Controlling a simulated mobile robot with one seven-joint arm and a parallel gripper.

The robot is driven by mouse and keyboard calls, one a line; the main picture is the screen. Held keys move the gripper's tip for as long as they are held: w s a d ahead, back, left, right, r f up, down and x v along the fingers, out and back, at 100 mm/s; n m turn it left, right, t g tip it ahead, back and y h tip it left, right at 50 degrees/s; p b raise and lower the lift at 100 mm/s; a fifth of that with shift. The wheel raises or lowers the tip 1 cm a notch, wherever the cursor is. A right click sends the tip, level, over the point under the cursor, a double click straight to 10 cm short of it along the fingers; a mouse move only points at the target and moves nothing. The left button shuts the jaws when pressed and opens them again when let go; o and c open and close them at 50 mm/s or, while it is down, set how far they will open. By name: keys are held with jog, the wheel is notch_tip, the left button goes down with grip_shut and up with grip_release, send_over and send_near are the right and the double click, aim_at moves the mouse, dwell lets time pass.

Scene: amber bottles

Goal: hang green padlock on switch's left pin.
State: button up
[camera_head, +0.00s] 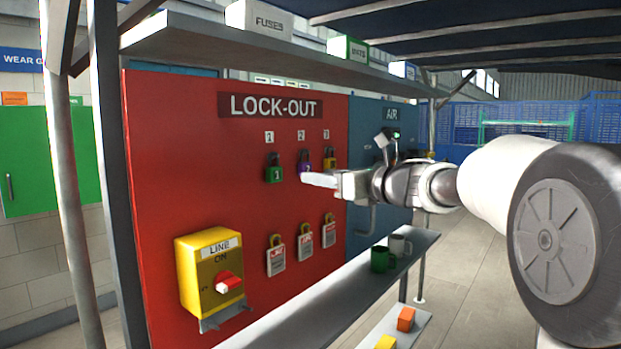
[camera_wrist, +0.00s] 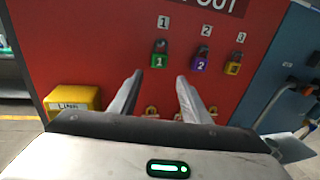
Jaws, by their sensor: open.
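The green padlock (camera_head: 274,174), marked 1, hangs on the red board under the label 1. It also shows in the wrist view (camera_wrist: 159,60), ahead of my fingers and slightly above them. The yellow switch box (camera_head: 212,272), labelled LINE and ON, with a red handle, is at the board's lower left. Small grey pins (camera_head: 209,324) stick out at its bottom edge. In the wrist view only the box's top (camera_wrist: 74,99) shows; the pins are hidden. My gripper (camera_head: 318,180) is in front of the board, right of the green padlock. In the wrist view its fingers (camera_wrist: 158,92) are apart and empty.
A purple padlock (camera_wrist: 200,64) and a yellow padlock (camera_wrist: 233,65) hang right of the green one. Tags with yellow shackles (camera_head: 276,259) hang below. A grey shelf (camera_head: 330,300) with a green mug (camera_head: 379,260) juts out below the board.

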aim_at(280, 167)
jog(key=p+x, duration=0.5)
jog(key=x, duration=1.2)
jog(key=shift+s, duration=0.15)
jog(key=c, duration=0.7)
jog(key=shift+r, duration=0.1)
jog(key=shift+c, duration=0.3)
jog(key=shift+r, duration=0.15)
jog(key=shift+r+p, duration=0.3)
jog(key=w+d+b+v, duration=0.1)
jog(key=b+v, duration=0.3)
jog(key=v, duration=0.2)
jog(key=shift+s+d, duration=0.3)
jog(key=shift+s, duration=0.05)
